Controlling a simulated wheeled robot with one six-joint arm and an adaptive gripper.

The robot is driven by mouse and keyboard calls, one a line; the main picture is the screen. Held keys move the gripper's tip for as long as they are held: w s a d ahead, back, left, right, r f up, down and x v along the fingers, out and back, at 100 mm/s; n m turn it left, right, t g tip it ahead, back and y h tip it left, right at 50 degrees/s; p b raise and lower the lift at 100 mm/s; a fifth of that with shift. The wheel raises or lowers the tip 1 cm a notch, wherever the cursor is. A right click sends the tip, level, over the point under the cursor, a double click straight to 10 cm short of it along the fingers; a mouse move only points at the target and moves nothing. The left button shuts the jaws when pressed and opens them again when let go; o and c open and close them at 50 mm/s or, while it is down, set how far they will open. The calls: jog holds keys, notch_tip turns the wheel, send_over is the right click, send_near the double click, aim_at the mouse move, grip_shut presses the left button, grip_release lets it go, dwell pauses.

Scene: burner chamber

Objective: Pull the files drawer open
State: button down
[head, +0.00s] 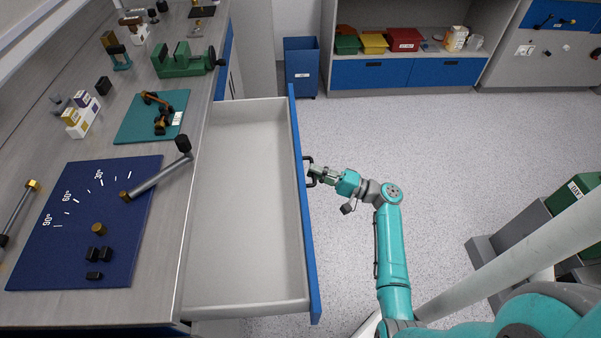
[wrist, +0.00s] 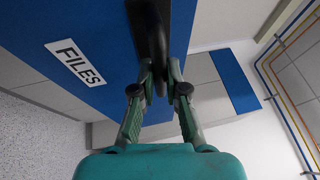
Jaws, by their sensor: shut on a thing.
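The files drawer (head: 245,205) stands pulled well out from under the workbench, and its grey inside is empty. Its blue front (head: 303,215) faces right in the head view. In the wrist view the blue front (wrist: 100,25) bears a white label reading FILES (wrist: 75,63). A dark handle (wrist: 148,40) sticks out from the front. My gripper (head: 315,174) is at the handle, near the middle of the front. In the wrist view my gripper's fingers (wrist: 160,80) are closed around the handle.
The workbench (head: 170,225) at left carries a blue angle mat (head: 130,185), a teal mat (head: 135,130) and a green vise (head: 180,62). A blue bin (head: 301,65) stands beyond the drawer. Open floor (head: 430,140) lies right of the drawer.

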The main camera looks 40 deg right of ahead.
jog(key=shift+s+d, duration=0.25)
jog(key=shift+d, duration=0.1)
jog(key=c, duration=1.2)
grip_release()
jog(key=v, duration=0.7)
jog(key=shift+s, duration=0.2)
jog(key=shift+d+f, duration=0.1)
jog(key=shift+d, duration=0.05)
